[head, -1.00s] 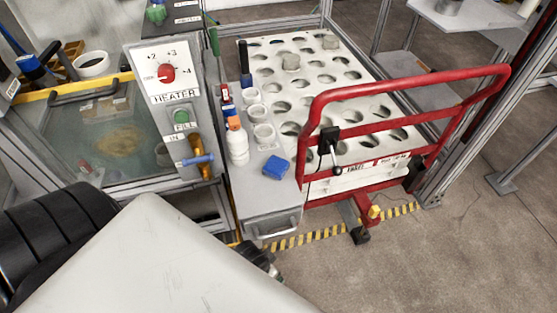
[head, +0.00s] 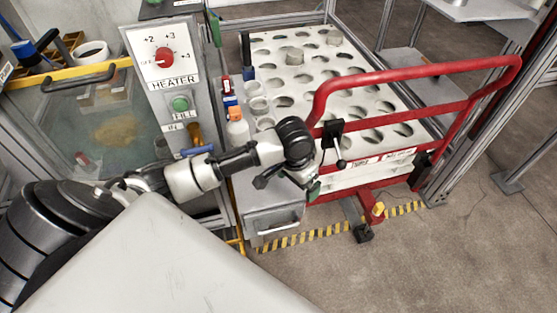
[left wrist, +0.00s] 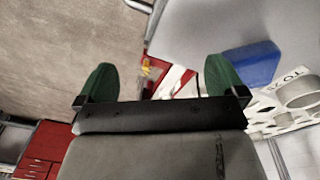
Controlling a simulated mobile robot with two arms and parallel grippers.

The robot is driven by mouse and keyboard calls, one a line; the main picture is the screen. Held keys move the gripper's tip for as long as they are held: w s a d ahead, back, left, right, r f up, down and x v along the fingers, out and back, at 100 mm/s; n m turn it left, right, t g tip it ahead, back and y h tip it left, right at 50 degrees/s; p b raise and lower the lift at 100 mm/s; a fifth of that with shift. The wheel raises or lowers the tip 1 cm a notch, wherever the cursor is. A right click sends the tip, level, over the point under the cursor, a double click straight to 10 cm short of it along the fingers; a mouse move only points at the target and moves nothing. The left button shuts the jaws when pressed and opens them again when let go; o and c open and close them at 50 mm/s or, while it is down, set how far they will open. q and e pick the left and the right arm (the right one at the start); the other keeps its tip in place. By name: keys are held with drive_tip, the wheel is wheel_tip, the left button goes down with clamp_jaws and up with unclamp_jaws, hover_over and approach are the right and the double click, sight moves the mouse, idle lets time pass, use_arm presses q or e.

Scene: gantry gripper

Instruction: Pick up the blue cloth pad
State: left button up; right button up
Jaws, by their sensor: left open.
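The blue cloth pad (left wrist: 251,64) lies on the grey surface in the left wrist view, just right of the right-hand green fingertip. I cannot tell if they touch. In the head view the pad is hidden behind my left arm. My left gripper (left wrist: 162,80) is open, with its two green fingertips wide apart and nothing between them. In the head view the gripper (head: 313,188) is over the front end of the grey bench, close to the red rail. My right gripper is in neither view.
A red tubular rail (head: 430,85) stands right of the bench, before a white rack with round holes (head: 345,95). The heater panel (head: 165,60) is at left.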

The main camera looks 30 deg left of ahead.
use_arm(q)
drive_tip(key=w+a+r+n, duration=0.1)
drive_tip(key=w+a+r, duration=0.1)
drive_tip(key=a, duration=0.1)
drive_tip(key=w+a+r+n, duration=0.1)
drive_tip(key=w+a+r, duration=0.1)
drive_tip(key=a, duration=0.1)
drive_tip(key=w+a+r+n, duration=0.1)
drive_tip(key=w+a+r, duration=0.1)
drive_tip(key=a, duration=0.2)
drive_tip(key=shift+w+r+g+y, duration=0.15)
drive_tip(key=shift+w+g+y, duration=0.15)
drive_tip(key=shift+g+y, duration=0.1)
drive_tip(key=shift+a+f+n, duration=0.15)
drive_tip(key=shift+f+n, duration=0.05)
drive_tip(key=shift+n, duration=0.1)
wheel_tip(320, 180, down, 4)
drive_tip(key=shift+w+r+b, duration=0.1)
drive_tip(key=shift+b, duration=0.3)
drive_tip(key=shift+f+b, duration=0.55)
drive_tip(key=shift+f, duration=2.6)
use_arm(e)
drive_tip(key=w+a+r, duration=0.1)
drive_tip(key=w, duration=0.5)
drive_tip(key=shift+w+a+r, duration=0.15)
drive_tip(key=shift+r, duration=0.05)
use_arm(q)
drive_tip(key=shift+c, duration=0.5)
drive_tip(key=c, duration=0.9)
